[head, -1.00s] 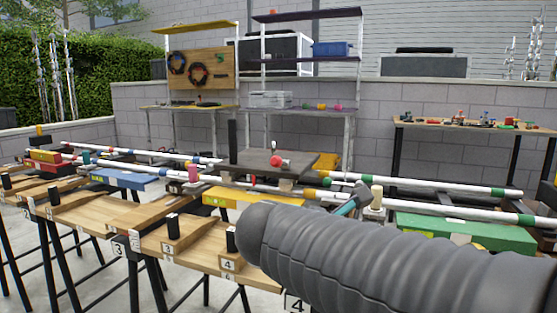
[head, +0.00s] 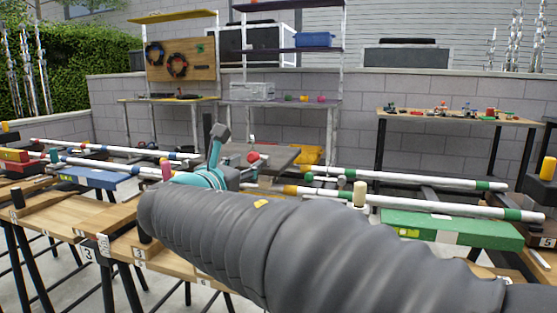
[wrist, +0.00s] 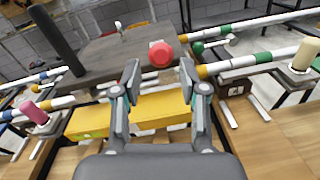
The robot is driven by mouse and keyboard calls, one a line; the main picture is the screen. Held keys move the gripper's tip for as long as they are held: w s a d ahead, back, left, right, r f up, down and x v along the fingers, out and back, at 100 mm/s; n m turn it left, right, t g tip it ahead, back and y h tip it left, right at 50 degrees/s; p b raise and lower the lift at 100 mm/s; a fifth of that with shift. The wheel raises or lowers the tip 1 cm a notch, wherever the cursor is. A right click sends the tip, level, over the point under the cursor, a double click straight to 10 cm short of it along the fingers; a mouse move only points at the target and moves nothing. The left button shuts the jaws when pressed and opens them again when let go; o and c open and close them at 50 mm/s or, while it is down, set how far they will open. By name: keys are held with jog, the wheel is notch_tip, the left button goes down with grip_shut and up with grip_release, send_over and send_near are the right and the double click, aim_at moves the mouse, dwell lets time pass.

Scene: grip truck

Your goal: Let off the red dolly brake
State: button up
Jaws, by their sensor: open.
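The dolly is a dark flat platform (head: 286,155) on the white rails, and it also shows in the wrist view (wrist: 105,48). A round red knob (wrist: 161,53) is at its near edge, and the head view shows it too (head: 253,157). I cannot tell how the knob joins the brake. My gripper (wrist: 160,72) is open and empty, its two fingers apart. In the wrist view the knob appears between and just beyond the fingertips, not touched. In the head view my gripper covers the dolly's left part. A reddish patch shows at the right fingertip, unclear what it is.
A yellow block (wrist: 140,112) lies below the fingers. A pink peg (wrist: 30,112) and a cream peg (wrist: 305,54) flank the rails. A green block (head: 450,228) lies at right.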

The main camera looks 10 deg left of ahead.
aim_at(257, 159)
jog(key=w, duration=0.3)
jog(key=w+d, duration=0.1)
jog(key=w, duration=0.1)
jog(key=shift+w, duration=0.35)
grip_shut()
